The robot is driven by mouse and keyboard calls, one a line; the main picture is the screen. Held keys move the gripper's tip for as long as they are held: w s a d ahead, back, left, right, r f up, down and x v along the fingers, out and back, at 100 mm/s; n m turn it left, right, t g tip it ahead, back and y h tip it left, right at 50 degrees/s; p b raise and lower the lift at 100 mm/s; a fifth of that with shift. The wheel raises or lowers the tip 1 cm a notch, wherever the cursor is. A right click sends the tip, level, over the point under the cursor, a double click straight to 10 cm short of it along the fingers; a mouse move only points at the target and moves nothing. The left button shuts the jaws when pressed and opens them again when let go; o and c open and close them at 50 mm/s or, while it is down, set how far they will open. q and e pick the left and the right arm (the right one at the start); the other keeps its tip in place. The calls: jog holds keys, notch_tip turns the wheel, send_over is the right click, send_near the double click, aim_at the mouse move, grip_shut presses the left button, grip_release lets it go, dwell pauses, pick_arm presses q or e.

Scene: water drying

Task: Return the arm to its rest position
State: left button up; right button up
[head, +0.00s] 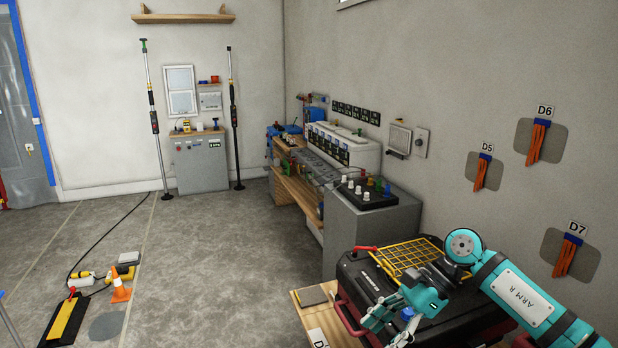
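My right arm (522,294), teal and marked "ARM R", comes in from the lower right. It bends at a round joint and reaches back to the left. My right gripper (396,312), with teal parts, is in front of and over a black case with red handles (355,280). A small blue piece shows at the gripper, but I cannot tell whether it is held or is part of something behind. The finger gap is too small to read. My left gripper is not in view.
A yellow wire rack (405,257) lies on the case, close to my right arm. A grey cabinet (352,232) with a black knob panel stands behind. Orange straps (538,143) hang on the right wall. An orange cone (120,287) stands at left; the middle floor is clear.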

jog(key=w+a+f+m+t+y, duration=0.55)
jog(key=f+m+t+y, duration=0.35)
jog(key=m, duration=0.7)
jog(key=s+d+f+m+t+h, duration=0.25)
jog(key=d+f+m+h, duration=0.2)
jog(key=f+m, duration=0.65)
jog(key=s+d+f+m+t+h, duration=0.1)
jog(key=d+f+m+t+h, duration=0.35)
jog(key=f+m, duration=0.7)
jog(key=s+d+f+m+g+h, duration=0.3)
jog(key=s+f+m+h, duration=0.1)
jog(key=s+f, duration=0.75)
jog(key=s+d+f+m+g+h, duration=0.3)
jog(key=s+f+m, duration=0.1)
jog(key=s+f, duration=0.7)
jog(key=s+f+m+g+h, duration=0.1)
jog(key=s+f+m+g, duration=0.25)
jog(key=s, duration=0.95)
jog(key=s+f+m+g, duration=0.3)
jog(key=s+f, duration=0.2)
jog(key=s, duration=0.9)
pick_arm(q)
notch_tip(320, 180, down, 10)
jog(key=b, duration=0.9)
jog(key=shift+b, duration=0.4)
pick_arm(e)
notch_tip(320, 180, down, 10)
jog(key=w, duration=0.1)
